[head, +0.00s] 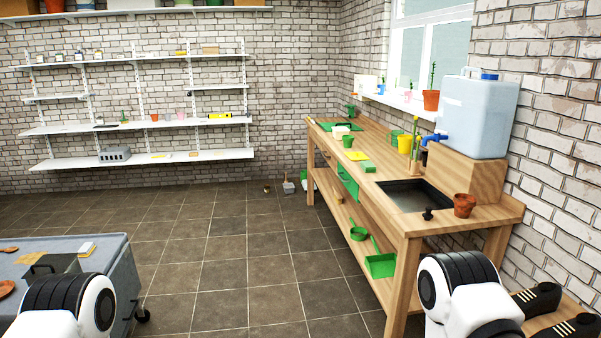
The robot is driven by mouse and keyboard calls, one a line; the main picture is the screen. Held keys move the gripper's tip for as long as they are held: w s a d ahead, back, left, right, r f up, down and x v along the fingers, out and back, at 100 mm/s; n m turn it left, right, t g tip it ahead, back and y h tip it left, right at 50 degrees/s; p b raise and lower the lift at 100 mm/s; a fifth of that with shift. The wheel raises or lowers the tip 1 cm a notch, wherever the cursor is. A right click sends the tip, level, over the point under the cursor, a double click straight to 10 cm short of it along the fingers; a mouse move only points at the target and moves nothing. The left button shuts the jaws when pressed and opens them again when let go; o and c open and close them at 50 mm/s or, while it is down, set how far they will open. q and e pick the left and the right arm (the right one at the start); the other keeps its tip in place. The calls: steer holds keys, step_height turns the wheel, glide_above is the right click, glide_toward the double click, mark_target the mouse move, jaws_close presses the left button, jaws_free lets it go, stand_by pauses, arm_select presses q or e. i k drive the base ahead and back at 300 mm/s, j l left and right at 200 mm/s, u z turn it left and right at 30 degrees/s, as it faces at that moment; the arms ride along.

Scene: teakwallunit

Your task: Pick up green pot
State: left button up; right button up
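A small green pot (348,141) stands upright on the wooden workbench (385,150), about midway along it and left of a yellow pot (404,144). Another green vessel (350,110) stands at the bench's far end; it is too small to tell whether it is a pot. My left arm shows only a black and white joint at the lower left, and my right arm only a similar joint at the lower right. Neither gripper's fingers can be made out, and both are well away from the green pot.
A dark sink (408,195), a terracotta pot (464,205) and a water container (474,115) occupy the bench's near end. A grey cart (112,262) stands at left. Dark paired objects (540,299) lie at lower right. The tiled floor (240,260) between is clear.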

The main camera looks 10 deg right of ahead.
mark_target(347, 140)
steer(key=i+j, duration=0.1)
steer(key=i, duration=2.9)
steer(key=l+z, duration=0.05)
steer(key=l, duration=0.05)
